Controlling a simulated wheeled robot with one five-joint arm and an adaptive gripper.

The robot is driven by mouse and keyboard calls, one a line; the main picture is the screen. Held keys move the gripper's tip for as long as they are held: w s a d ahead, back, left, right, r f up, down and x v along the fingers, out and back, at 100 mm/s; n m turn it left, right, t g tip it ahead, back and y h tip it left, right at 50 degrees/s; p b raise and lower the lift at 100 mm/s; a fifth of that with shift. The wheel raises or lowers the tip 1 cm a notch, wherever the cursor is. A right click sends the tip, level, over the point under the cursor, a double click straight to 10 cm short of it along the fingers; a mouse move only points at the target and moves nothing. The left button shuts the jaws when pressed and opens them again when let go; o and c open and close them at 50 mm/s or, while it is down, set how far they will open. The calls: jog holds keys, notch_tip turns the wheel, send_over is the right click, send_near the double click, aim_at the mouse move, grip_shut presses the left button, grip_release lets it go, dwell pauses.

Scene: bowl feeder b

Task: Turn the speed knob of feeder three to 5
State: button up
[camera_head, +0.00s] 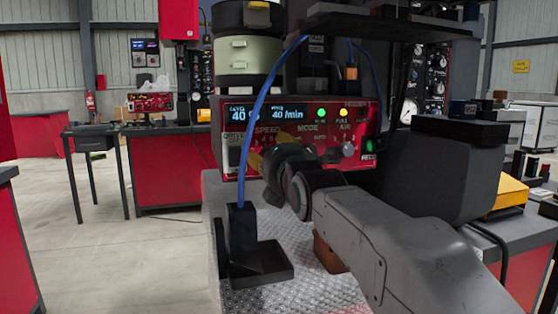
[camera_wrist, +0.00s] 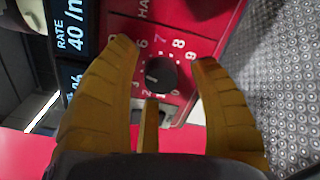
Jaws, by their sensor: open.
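The feeder's red control panel (camera_head: 350,115) has a display (camera_head: 268,114) with 40 and 40/min. SPEED, MODE and AIR labels show; the feeder number is unreadable. My gripper (camera_head: 262,152) is at the SPEED part and hides the knob there. In the wrist view, the round black speed knob (camera_wrist: 161,73) sits in a ring of white numbers. My gripper (camera_wrist: 164,52) is open, with a yellow finger on each side of the knob and visible gaps. A white mark on the knob points lower left, roughly toward 3 or 4; the exact number is unclear.
Other knobs (camera_head: 347,149) are close to the right of my gripper on the panel. A blue cable (camera_head: 255,105) hangs down past the panel's left part to a black block (camera_head: 242,226) on the metal plate (camera_head: 298,285). The floor (camera_head: 95,245) at left is clear.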

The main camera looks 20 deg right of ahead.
jog(key=s, duration=1.1)
jog(key=shift+s, duration=0.35)
jog(key=shift+r, duration=0.15)
jog(key=s+r+m+g+p, duration=0.2)
jog(key=s+m+g+p, duration=0.5)
jog(key=p, duration=1.3)
jog(key=s+r+m+g+p, duration=0.3)
jog(key=s+m+g+p, duration=0.4)
jog(key=s+m+p, duration=0.9)
jog(key=m+p, duration=0.1)
jog(key=p, duration=0.4)
jog(key=shift+a+r+g+p, duration=0.15)
jog(key=shift+r+g+p, duration=0.15)
jog(key=shift+r, duration=0.05)
